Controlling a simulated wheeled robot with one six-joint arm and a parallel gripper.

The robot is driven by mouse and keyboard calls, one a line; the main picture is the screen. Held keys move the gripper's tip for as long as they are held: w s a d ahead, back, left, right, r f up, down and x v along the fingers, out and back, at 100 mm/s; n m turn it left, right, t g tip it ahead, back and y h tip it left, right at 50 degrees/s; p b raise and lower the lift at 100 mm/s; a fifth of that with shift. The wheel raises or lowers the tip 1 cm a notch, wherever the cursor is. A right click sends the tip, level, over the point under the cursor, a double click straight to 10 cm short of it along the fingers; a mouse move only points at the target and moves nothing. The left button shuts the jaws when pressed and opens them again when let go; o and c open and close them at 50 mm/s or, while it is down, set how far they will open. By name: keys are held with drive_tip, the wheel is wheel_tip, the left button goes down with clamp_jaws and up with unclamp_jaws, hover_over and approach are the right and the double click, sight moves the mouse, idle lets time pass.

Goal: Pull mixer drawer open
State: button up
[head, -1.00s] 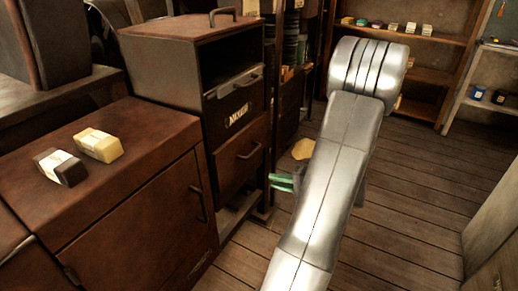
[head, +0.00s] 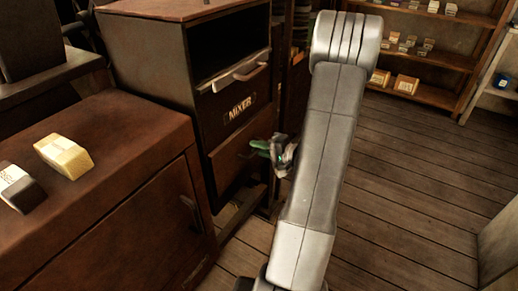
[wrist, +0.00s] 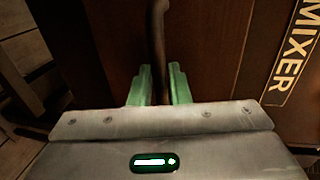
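The mixer cabinet (head: 185,90) stands left of centre in the head view with a MIXER label (head: 240,108). In the wrist view the dark handle (wrist: 158,45) runs between the two green fingers of my gripper (wrist: 160,85). The fingers are close together, with little or no gap to the bar on either side. The label also shows at the right of the wrist view (wrist: 294,50).
Above the label is a silver handle (head: 240,76) below an open dark recess. A brown cabinet (head: 130,200) stands at left with a yellow block (head: 63,156) and a dark block (head: 20,188) on top. Wooden floor (head: 410,190) is free at right.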

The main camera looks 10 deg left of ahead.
drive_tip(key=shift+c, duration=0.5)
clamp_jaws()
